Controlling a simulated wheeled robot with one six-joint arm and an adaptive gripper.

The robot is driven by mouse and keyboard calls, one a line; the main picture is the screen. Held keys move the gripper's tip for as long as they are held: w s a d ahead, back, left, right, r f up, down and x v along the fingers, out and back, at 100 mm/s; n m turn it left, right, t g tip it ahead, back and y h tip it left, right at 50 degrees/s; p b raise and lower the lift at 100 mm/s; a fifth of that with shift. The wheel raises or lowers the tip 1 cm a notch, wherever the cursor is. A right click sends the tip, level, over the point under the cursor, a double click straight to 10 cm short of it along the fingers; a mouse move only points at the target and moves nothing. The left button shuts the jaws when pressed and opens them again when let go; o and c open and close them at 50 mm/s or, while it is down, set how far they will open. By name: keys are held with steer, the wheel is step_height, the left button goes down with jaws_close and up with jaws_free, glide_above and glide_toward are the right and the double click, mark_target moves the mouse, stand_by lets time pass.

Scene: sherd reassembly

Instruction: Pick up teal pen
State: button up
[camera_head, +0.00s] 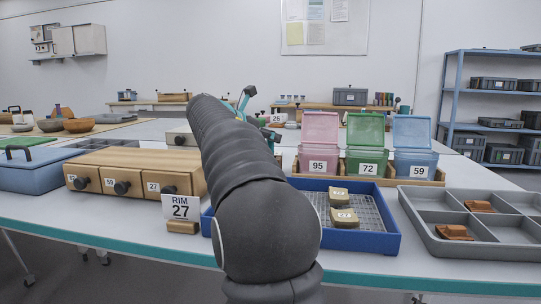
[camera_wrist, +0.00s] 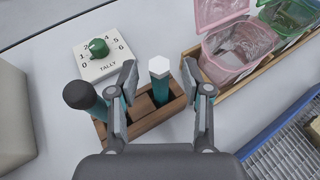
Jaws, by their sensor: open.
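A teal pen (camera_wrist: 160,88) with a white six-sided top stands upright in a wooden holder (camera_wrist: 152,117) in the wrist view. A second teal-bodied item (camera_wrist: 97,108) with a dark round top stands at the holder's left end. My gripper (camera_wrist: 160,82) is open, with one finger on each side of the white-topped pen in the picture. Nothing is gripped, and I cannot tell whether the fingers touch the pen. In the head view my arm hides the holder and pens.
A tally dial (camera_wrist: 101,56) with a green knob lies behind the holder. A pink bin (camera_head: 318,143), a green bin (camera_head: 366,144) and a blue bin (camera_head: 412,146) stand at right. A blue tray (camera_head: 376,238) and a grey divided tray (camera_head: 480,249) sit nearer the front.

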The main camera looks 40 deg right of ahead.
steer(key=shift+x, duration=0.8)
jaws_close()
